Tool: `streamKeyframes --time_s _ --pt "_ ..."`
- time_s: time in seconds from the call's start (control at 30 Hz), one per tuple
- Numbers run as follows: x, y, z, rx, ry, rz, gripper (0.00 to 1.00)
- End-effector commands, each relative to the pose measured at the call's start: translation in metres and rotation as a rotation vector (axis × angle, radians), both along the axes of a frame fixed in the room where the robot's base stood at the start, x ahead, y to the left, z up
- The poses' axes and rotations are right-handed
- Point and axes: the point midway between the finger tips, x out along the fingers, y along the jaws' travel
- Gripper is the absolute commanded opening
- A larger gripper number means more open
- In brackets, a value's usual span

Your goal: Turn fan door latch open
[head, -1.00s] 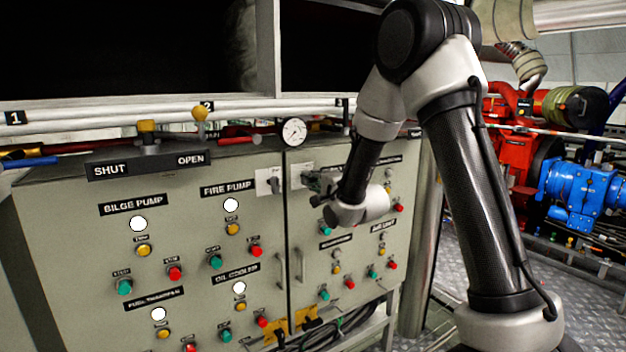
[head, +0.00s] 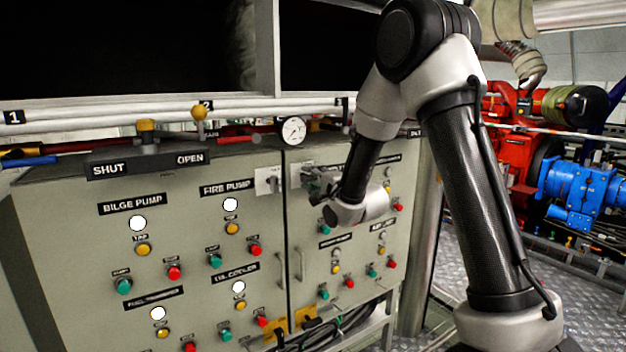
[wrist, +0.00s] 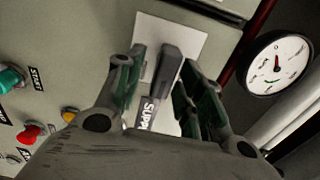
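A dark latch handle (wrist: 168,66) stands out from a pale square plate (wrist: 192,42) in the wrist view. A label below it reads "SUPP", with the rest hidden. My gripper (wrist: 163,68) is open, with one finger on each side of the handle. Whether either finger touches it I cannot tell. In the head view my gripper (head: 316,183) is at the upper part of the right cabinet door, in front of the pale plate (head: 301,172), and hides most of the latch there.
A second small latch on a pale plate (head: 268,181) sits just left of the door seam. A round pressure gauge (head: 293,130) stands on the cabinet top, close by. Several buttons and lamps cover the grey cabinet (head: 75,260). Pipes run along the top.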

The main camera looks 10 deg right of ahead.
Motion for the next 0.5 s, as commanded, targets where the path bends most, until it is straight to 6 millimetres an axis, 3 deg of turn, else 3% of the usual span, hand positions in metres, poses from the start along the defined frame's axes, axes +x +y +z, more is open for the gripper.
streamKeyframes --time_s 0.17,0.5 --pt "-0.013 -0.004 0.001 0.0 -0.001 0.0 0.38" --pt "-0.064 -0.022 0.0 0.0 0.001 -0.002 0.38"
